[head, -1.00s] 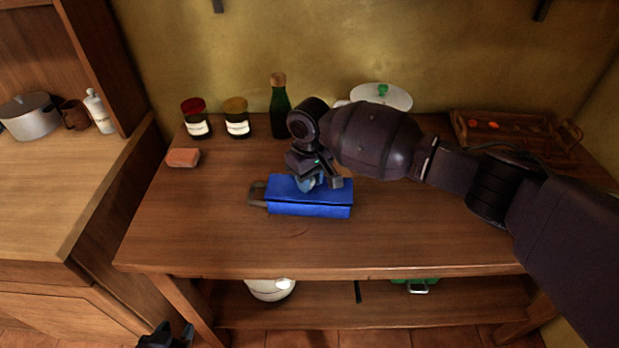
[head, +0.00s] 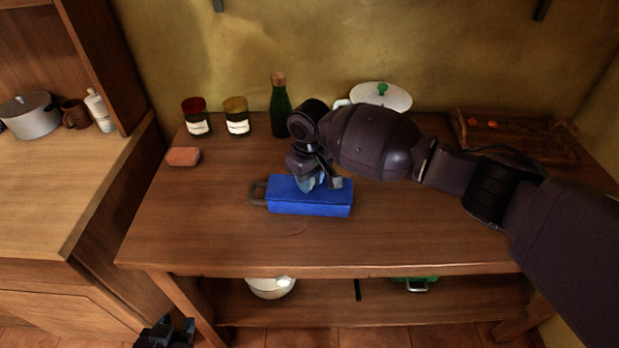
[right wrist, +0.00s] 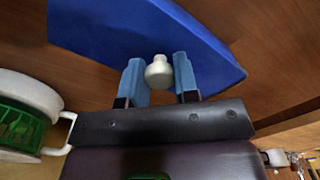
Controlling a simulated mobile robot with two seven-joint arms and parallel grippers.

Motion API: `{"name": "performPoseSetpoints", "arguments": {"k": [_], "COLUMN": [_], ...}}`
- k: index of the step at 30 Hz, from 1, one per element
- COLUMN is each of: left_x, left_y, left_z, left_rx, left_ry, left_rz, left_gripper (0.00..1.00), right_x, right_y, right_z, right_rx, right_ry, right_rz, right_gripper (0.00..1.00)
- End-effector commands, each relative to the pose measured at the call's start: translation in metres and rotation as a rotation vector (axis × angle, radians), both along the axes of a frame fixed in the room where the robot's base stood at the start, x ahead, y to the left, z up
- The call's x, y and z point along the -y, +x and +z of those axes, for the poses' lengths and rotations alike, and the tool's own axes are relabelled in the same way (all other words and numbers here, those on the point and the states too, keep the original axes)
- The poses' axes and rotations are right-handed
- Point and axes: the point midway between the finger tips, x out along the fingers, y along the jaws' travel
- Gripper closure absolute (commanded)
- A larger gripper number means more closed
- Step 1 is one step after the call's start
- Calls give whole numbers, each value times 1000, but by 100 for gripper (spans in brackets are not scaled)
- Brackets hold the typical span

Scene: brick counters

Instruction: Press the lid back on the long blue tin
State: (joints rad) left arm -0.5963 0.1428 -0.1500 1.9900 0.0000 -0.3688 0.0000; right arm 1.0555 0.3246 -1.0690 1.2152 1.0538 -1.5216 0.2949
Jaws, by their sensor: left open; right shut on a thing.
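The long blue tin (head: 310,209) lies lengthwise on the wooden table in the head view. Its blue lid (head: 281,187) sits on top, and no clear gap shows along the front seam. In the right wrist view the lid (right wrist: 110,35) carries a pale round knob (right wrist: 158,72) between my blue fingertips. My right gripper (head: 318,184) is shut on this knob from above; it also shows in the right wrist view (right wrist: 160,80). The back of the lid is partly hidden by the gripper. My left gripper (head: 166,333) is open and empty, low in front of the table.
A brown loop-shaped piece (head: 257,193) adjoins the tin's left end. Behind stand two jars (head: 197,118) (head: 237,118), a green bottle (head: 280,110) and a white lidded pot (head: 385,97). A brick-like block (head: 184,156) lies left, a wooden tray (head: 515,135) right. The table front is clear.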

Motion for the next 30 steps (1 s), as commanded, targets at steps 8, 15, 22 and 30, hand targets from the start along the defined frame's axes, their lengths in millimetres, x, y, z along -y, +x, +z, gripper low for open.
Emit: {"name": "performPoseSetpoints", "arguments": {"k": [8,15,22,30], "left_x": [0,-1,-1,-1], "left_y": [-1,-4,-4,-3], "left_z": [0,1,3,4], "left_rx": [-1,-6,-6,-4], "left_ry": [0,0,0,0], "left_rz": [0,3,3,3], "left_gripper": [56,56,56,56], "right_x": [0,0,0,0], "right_y": [0,0,1,0], "right_z": [0,-1,-2,-3], "right_rx": [0,1,1,1], "right_ry": [0,-1,-1,-1], "right_rz": [0,-1,0,0], "right_gripper": [96,96,96,96]}}
